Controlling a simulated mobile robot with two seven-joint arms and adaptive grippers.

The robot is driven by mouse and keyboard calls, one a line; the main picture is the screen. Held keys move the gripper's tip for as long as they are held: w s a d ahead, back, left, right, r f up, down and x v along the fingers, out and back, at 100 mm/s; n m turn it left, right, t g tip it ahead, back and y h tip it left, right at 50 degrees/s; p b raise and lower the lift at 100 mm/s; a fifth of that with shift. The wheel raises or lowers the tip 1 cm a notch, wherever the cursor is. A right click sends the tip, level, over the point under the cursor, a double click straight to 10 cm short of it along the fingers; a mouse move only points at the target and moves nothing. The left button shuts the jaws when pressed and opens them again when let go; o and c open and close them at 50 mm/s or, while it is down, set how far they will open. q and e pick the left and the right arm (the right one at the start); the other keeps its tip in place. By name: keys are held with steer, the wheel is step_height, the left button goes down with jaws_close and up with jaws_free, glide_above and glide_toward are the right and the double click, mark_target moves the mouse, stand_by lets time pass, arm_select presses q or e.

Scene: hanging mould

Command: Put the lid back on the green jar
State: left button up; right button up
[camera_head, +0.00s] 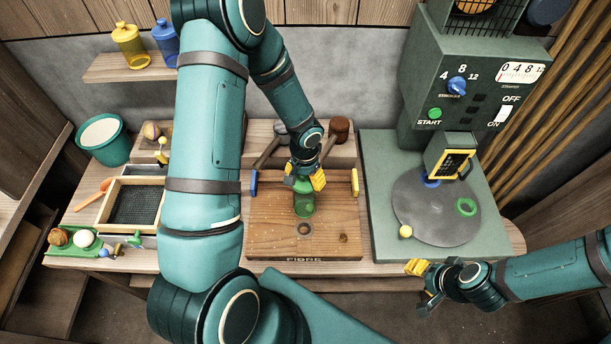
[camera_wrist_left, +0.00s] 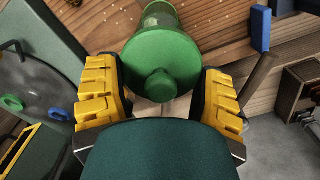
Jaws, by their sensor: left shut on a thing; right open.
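The green jar (camera_head: 304,208) is see-through and stands on the wooden board in the middle of the bench. Its body also shows at the top of the left wrist view (camera_wrist_left: 160,13). My left gripper (camera_head: 304,182) is over the jar and shut on the green lid (camera_wrist_left: 160,58), a round lid with a knob that points toward the wrist camera. The lid lines up with the jar's mouth, but I cannot tell whether it is fully seated. My right gripper (camera_head: 424,284) is open and empty, in front of the bench at the right.
The wooden board (camera_head: 270,238) has blue and yellow end pieces. Mallets (camera_head: 338,130) lie behind it. A green machine (camera_head: 470,85) with a round plate (camera_head: 425,215) stands at the right. Yellow (camera_head: 130,48) and blue (camera_head: 166,45) jars stand on the shelf. A sieve tray (camera_head: 130,204) is at the left.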

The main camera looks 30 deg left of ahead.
arm_select(q)
steer(key=shift+f+b, duration=1.05)
steer(key=shift+f, duration=0.85)
steer(key=shift+f+b, duration=0.95)
steer(key=shift+b, duration=0.1)
steer(key=shift+b, duration=0.4)
steer(key=shift+f+b, duration=0.15)
steer(key=shift+b, duration=0.4)
stand_by(0.4)
steer(key=o, duration=0.8)
